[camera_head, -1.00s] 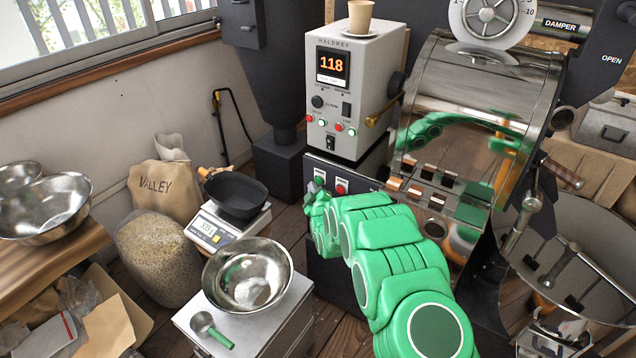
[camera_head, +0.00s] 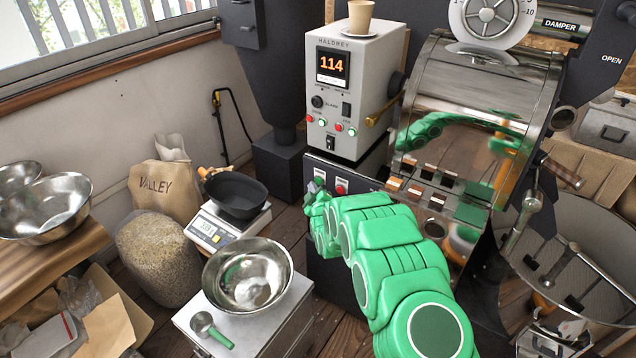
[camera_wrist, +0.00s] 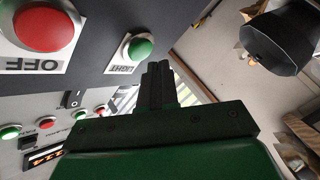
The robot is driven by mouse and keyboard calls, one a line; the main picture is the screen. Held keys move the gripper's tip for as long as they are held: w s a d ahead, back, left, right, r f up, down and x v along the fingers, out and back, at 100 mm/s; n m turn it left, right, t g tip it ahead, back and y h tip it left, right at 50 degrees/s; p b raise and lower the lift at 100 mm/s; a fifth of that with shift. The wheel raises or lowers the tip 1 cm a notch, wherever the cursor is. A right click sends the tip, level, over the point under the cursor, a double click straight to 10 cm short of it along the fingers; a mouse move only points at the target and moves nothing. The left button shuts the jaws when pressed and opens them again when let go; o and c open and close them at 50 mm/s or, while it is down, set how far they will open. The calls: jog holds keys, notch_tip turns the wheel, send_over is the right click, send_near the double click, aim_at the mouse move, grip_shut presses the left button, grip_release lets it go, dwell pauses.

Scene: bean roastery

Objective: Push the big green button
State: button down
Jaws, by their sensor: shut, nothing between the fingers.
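A green button (camera_wrist: 140,48) marked LIGHT shows in the wrist view, on a dark panel. To its left is a bigger red button (camera_wrist: 38,24) marked OFF. My gripper (camera_wrist: 158,68) is shut and empty, its dark fingertips just right of the green button and below it in the picture. I cannot tell whether they touch the panel. In the head view my gripper (camera_head: 316,186) is at the low dark front panel, left of the red button (camera_head: 341,187). The green LIGHT button cannot be made out in the head view.
Above is the grey control box (camera_head: 367,85) with small red and green buttons and a paper cup (camera_head: 360,16) on top. The steel roaster drum (camera_head: 480,110) stands right. A scale with a black pan (camera_head: 236,194) and a steel bowl (camera_head: 247,275) stand left.

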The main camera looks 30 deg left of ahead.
jog(key=shift+w, duration=0.2)
jog(key=shift+w, duration=0.3)
jog(key=shift+w, duration=0.35)
dwell(1.3)
jog(key=shift+s, duration=0.85)
jog(key=shift+s, duration=2.5)
jog(key=shift+r, duration=0.1)
